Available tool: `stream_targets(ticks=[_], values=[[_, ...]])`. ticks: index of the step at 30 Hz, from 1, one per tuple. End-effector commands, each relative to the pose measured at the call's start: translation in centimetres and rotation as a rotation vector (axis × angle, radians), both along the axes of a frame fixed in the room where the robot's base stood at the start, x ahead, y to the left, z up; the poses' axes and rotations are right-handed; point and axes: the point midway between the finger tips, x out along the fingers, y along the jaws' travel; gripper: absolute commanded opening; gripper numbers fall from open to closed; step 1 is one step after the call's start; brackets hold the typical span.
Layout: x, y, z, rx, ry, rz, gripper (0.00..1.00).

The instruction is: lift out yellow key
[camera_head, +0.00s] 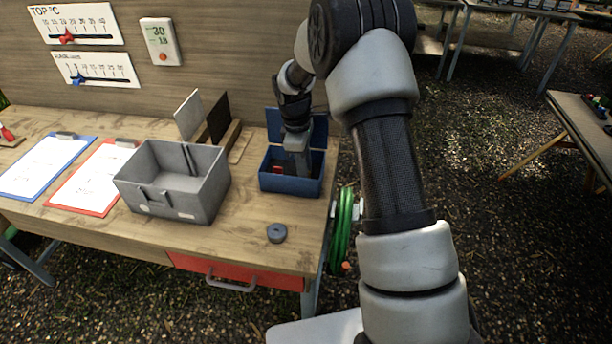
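A small blue box (291,185) with its lid (318,130) raised stands near the right end of the wooden workbench. My gripper (299,168) points down into the box, its lower end inside or just behind the front wall. The fingertips are hidden, so I cannot tell whether they are open or shut. A small red thing (277,169) shows inside the box, left of my gripper. I see no yellow key; the box's front wall and my gripper hide much of the inside.
A grey open bin (180,205) stands left of the blue box. A dark round disc (277,233) lies in front. Upright plates (190,115) stand behind the bin, clipboards (45,165) lie at left. A green hose reel (344,215) hangs at the bench's right end.

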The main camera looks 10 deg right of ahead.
Motion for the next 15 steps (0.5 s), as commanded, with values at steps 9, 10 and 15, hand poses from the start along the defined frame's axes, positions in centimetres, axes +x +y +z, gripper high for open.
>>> stream_targets(ticks=[9,10,15], values=[[0.04,0.01,0.09,0.000,-0.001,0.000,0.00],[0.04,0.01,0.10,0.000,-0.001,0.000,0.00],[0.05,0.01,0.12,0.000,-0.001,0.000,0.00]])
